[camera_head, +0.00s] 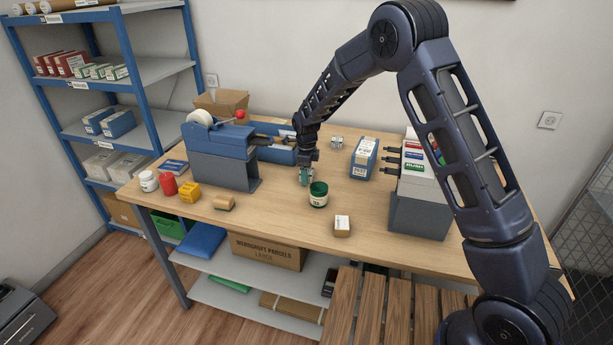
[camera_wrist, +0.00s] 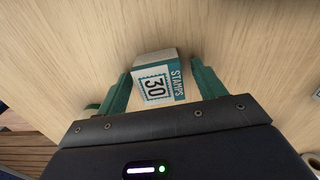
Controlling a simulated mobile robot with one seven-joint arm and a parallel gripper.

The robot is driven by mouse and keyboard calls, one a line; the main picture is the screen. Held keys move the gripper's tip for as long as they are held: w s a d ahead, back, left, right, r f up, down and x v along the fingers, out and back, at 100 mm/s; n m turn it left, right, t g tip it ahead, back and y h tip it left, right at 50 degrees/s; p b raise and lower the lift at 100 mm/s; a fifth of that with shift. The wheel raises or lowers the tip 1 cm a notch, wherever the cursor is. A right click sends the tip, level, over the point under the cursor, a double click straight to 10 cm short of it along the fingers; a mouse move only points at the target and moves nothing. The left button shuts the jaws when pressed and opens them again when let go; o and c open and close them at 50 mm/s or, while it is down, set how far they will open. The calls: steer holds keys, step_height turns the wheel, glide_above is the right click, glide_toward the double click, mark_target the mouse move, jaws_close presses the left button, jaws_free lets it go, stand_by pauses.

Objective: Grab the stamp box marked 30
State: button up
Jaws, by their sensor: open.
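The stamp box marked 30 (camera_wrist: 157,84) shows in the wrist view, a small box with a white and teal label reading "STAMPS" and "30". It lies between the two green fingers of my gripper (camera_wrist: 156,90), which is open. I cannot tell whether either finger touches it. In the head view my gripper (camera_head: 306,177) is low over the middle of the table, and the box there is mostly hidden by the fingers.
A green jar (camera_head: 318,194) stands just in front of my gripper. A small white-topped box (camera_head: 342,226) is nearer the front edge. A blue-and-white box (camera_head: 363,158) stands to the right, and a blue tape machine (camera_head: 220,150) to the left.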

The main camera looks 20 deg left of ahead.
steer(key=c, duration=1.1)
